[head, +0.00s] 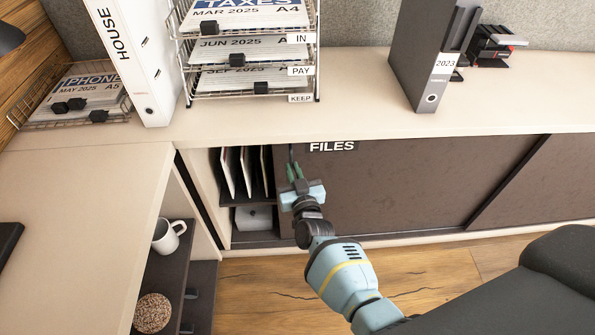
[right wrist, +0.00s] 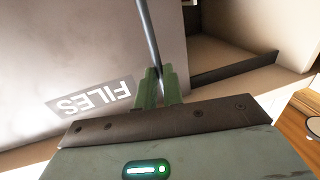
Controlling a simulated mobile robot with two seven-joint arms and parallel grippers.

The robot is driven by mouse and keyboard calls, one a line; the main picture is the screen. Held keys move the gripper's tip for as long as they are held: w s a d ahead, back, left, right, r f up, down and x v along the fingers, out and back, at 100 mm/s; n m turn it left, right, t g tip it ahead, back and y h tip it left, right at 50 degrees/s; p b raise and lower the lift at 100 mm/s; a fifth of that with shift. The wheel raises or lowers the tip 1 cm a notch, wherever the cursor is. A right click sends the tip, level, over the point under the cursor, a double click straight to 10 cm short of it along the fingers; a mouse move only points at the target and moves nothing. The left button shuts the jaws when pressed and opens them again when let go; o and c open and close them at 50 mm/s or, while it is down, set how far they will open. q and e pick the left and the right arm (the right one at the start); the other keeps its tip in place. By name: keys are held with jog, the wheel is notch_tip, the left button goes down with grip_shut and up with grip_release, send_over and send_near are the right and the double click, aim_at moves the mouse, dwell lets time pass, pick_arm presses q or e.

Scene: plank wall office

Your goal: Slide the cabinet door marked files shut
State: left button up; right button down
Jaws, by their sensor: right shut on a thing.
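The dark brown cabinet door marked FILES (head: 400,185) is part open, with a gap at its left side. Its FILES label (head: 332,146) is at the top left of the door, and the label also shows upside down in the right wrist view (right wrist: 88,98). My right gripper (head: 293,170) is at the door's left edge, beside the open gap. In the right wrist view its green fingers (right wrist: 158,88) are shut on a thin dark upright bar, the door handle (right wrist: 148,40). My left gripper is not in view.
The open gap shows upright folders (head: 245,170) and a white item (head: 254,217) on a lower shelf. A second dark door (head: 545,180) is at the right. A letter tray rack (head: 250,50) and binders stand on the cabinet top. A mug (head: 168,236) sits on a shelf at left.

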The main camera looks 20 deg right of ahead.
jog(key=shift+a+f, duration=0.1)
jog(key=shift+a, duration=0.15)
jog(key=c, duration=1.8)
grip_release()
jog(key=s+p, duration=0.1)
jog(key=s, duration=0.6)
jog(key=shift+s+a+p, duration=0.3)
jog(key=shift+s+p, duration=0.1)
